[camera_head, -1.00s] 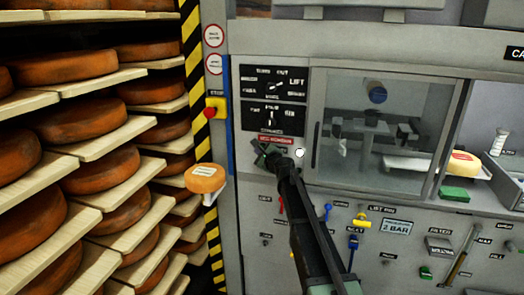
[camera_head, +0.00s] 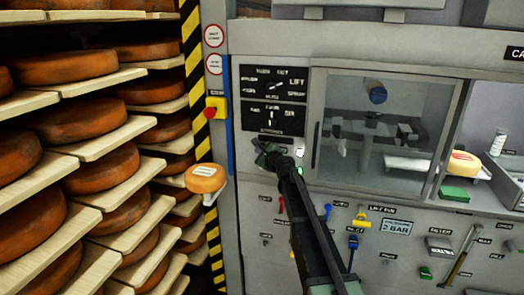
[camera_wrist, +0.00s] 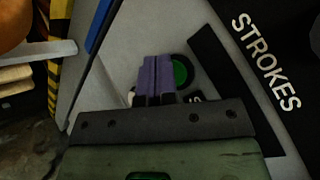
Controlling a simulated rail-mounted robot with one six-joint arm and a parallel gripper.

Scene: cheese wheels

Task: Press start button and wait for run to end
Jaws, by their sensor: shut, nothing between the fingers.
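A round green button (camera_wrist: 182,70) sits on the grey machine front in the wrist view, beside the tips of my gripper (camera_wrist: 157,62). The purple fingers are shut together with nothing between them and cover its left part. I cannot tell whether they touch it. In the head view my gripper (camera_head: 264,153) is at the machine front just below the black dial panel (camera_head: 274,99), and my arm hides much of that area. The letters on the button's label are mostly hidden.
Racks of orange cheese wheels (camera_head: 102,160) fill the left. A red stop button (camera_head: 211,112) is on a yellow box by a striped post. A glass-fronted chamber (camera_head: 375,135) is at right, with levers below.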

